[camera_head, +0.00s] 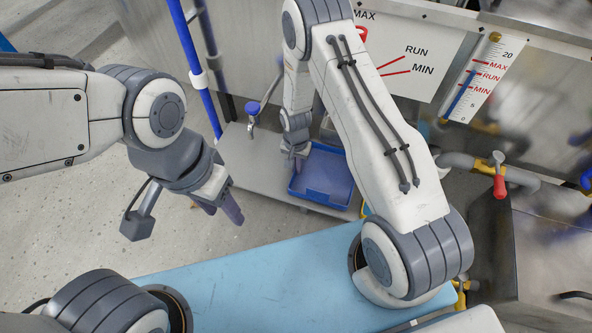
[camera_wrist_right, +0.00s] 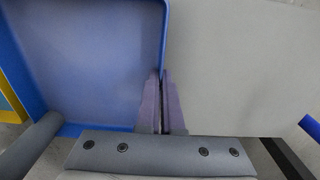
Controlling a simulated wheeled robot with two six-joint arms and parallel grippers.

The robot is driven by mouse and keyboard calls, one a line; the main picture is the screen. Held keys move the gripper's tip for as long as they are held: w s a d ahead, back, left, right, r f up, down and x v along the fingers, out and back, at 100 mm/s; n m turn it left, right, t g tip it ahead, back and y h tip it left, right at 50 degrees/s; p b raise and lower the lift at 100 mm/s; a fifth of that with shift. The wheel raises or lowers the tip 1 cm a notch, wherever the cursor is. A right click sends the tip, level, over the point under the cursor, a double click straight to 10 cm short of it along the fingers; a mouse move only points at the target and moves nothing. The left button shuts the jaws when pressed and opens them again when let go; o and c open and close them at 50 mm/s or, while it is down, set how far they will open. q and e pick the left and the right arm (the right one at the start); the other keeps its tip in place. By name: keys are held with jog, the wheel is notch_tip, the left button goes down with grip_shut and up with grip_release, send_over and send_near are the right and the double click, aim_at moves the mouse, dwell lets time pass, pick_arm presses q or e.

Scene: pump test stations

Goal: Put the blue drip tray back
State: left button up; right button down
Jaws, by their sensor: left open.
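The blue drip tray (camera_head: 322,178) is an empty, shallow rectangular tray at the grey metal shelf (camera_head: 262,160). I cannot tell whether it rests on the shelf or is held just above it. My right gripper (camera_head: 298,158) is at the tray's left side in the head view. In the right wrist view the tray (camera_wrist_right: 85,60) fills the left half, and the right gripper's fingers (camera_wrist_right: 160,105) are close together on either side of its wall, shut on it. My left gripper (camera_head: 228,208) is open and empty, above the floor left of the shelf.
A blue-handled tap (camera_head: 253,110) stands left of the tray. A yellow edge (camera_wrist_right: 10,100) shows beside the tray. A level scale board (camera_head: 485,75) and a red-handled valve (camera_head: 499,184) are at the right. A light blue surface (camera_head: 260,280) lies in front. The floor (camera_head: 60,220) at left is clear.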

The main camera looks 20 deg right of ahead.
jog(key=shift+f, duration=0.65)
pick_arm(q)
jog(key=shift+f, duration=0.55)
pick_arm(e)
jog(key=shift+r, duration=0.15)
jog(key=c, duration=1.4)
grip_release()
jog(key=o, duration=0.3)
